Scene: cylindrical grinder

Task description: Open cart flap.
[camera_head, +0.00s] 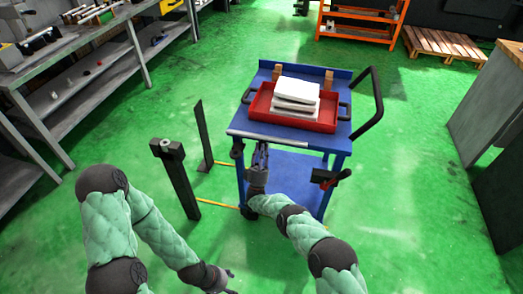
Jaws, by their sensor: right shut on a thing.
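The blue cart (338,143) stands in the middle of the head view. A pale grey strip, which I take as the edge of the cart flap (290,139), runs along its near side. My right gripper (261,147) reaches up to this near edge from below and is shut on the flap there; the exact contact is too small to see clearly. My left gripper (229,283) is low at the bottom of the view, away from the cart, and its fingers are too small to read.
A red tray (325,126) with a stack of white items (296,92) sits on the cart top. A black push handle (376,100) is at its right. Dark posts (180,185) stand left of the cart. A grey workbench (85,40) is further left.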

